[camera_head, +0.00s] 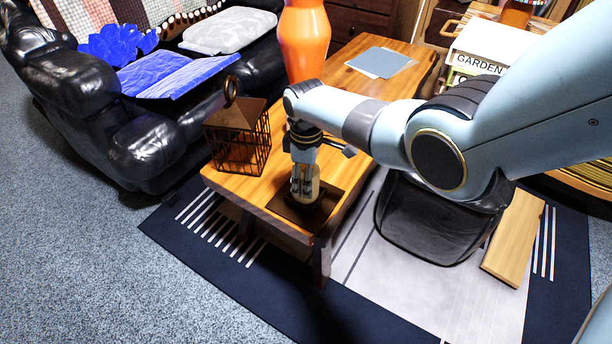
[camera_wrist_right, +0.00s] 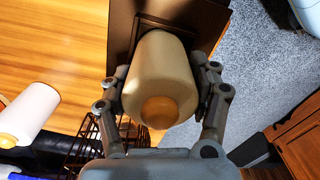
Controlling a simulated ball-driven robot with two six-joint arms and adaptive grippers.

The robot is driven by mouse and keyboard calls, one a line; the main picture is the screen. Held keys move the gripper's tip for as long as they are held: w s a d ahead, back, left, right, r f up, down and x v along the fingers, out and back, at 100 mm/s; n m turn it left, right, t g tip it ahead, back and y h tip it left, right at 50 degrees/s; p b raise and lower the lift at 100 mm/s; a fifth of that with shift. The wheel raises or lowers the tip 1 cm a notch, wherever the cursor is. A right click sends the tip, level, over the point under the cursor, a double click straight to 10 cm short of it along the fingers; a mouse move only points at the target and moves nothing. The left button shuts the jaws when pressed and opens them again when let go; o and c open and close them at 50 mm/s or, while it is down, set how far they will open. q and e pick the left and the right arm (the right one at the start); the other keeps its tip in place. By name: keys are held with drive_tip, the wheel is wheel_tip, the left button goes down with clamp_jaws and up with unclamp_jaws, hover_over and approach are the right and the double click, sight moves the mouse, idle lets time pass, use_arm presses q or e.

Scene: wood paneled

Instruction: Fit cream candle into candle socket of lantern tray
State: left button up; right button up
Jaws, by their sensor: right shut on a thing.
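My right gripper (camera_head: 305,196) is shut on the cream candle (camera_head: 306,187), which hangs upright low over the dark brown lantern tray (camera_head: 327,207) near the table's end. In the right wrist view the cream candle (camera_wrist_right: 160,75) sits between both fingers, and its far end lies over the square raised socket (camera_wrist_right: 168,24) on the tray (camera_wrist_right: 205,15). Whether the candle's base is inside the socket or just above it is hidden. The lantern's dark cage with brown roof (camera_head: 240,118) stands on the table left of the gripper. My left gripper is not in view.
A white candle-like cylinder (camera_wrist_right: 28,110) shows in the wrist view. An orange vase (camera_head: 304,42) and grey-blue sheets (camera_head: 380,62) are farther back on the wooden table (camera_head: 352,83). A black armchair (camera_head: 150,145) is left. The table's near edge is close to the tray.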

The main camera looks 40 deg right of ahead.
drive_tip(key=shift+f+b, duration=0.4)
drive_tip(key=shift+f, duration=0.15)
drive_tip(key=o, duration=1.5)
wheel_tip(320, 180, up, 12)
